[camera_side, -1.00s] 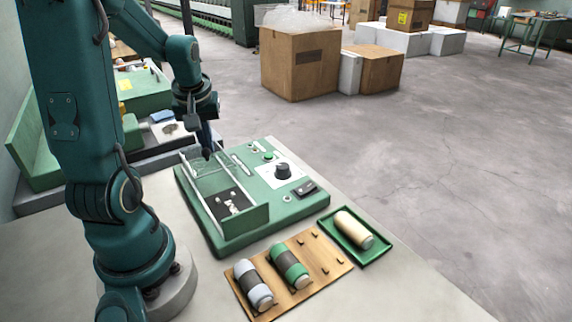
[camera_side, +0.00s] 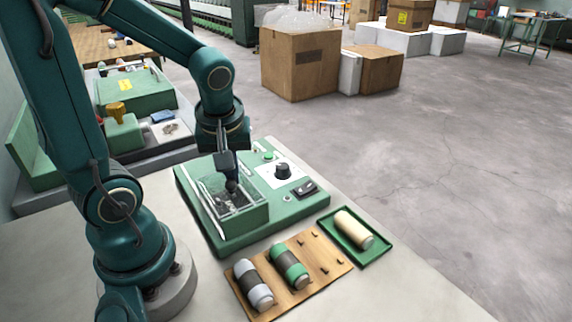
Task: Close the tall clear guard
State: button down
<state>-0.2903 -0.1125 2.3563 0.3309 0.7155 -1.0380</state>
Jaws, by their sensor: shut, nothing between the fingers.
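The green machine box (camera_side: 245,237) stands on the table, with an open-looking bay on its left half. The clear guard (camera_side: 212,185) is see-through with pale edges. It now appears to lie low over the bay, though its exact angle is hard to make out. My gripper (camera_side: 232,186) is shut and empty, pointing down over the bay. Its tips are at or just above the guard; I cannot tell whether they touch. Small pale parts inside the bay are partly hidden by the gripper and guard.
A black knob (camera_side: 283,171), a green button (camera_side: 268,156) and a black switch (camera_side: 305,189) sit on the machine's right half. In front are a wooden board (camera_side: 318,257) with two spools and a green tray (camera_side: 377,254) with a cream spool.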

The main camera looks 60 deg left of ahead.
aim_at(236, 200)
jog(key=shift+s+d, duration=0.1)
jog(key=shift+d, duration=0.35)
jog(key=w+v, duration=0.1)
jog(key=v, duration=0.9)
jog(key=s+d+f+m+t+h, duration=0.2)
jog(key=d+m, duration=0.5)
jog(key=m, duration=0.5)
jog(key=shift+s+f+t+h, duration=0.25)
jog(key=shift+t+h, duration=0.25)
jog(key=shift+t, duration=0.5)
